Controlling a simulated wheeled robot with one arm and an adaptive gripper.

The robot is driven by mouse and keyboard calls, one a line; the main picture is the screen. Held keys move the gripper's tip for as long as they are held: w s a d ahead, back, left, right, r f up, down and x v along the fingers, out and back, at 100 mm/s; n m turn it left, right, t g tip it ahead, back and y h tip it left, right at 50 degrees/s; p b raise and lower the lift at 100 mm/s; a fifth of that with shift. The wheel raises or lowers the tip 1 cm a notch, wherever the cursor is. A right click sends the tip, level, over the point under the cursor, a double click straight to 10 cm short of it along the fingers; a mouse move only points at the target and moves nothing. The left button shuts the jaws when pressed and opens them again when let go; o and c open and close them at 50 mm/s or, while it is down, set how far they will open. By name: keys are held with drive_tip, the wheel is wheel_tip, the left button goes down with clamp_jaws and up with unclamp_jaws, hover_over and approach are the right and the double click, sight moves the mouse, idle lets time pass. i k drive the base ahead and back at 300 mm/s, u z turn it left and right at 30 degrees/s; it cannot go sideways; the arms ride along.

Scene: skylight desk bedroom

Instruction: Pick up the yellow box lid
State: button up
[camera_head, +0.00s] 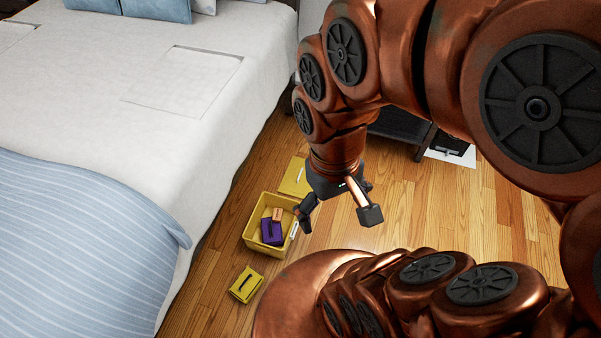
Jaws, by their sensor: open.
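A yellow open box (251,232) stands on the wooden floor beside the bed. A purple item (271,232) and a small orange item (277,214) lie in it. My gripper (335,208) is open and appears empty. It hangs over the box's right side and the lid's right side in the picture; its exact height and any contact cannot be told.
A small yellow object with a dark handle (246,285) lies on the floor in front of the box. The bed (190,120) fills the left side. A dark low piece of furniture (402,130) stands behind my arm. Bare floor (420,205) lies to the right.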

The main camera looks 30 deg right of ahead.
sight(294, 183)
drive_tip(key=z, duration=1.9)
drive_tip(key=i, duration=1.45)
drive_tip(key=u, duration=2.95)
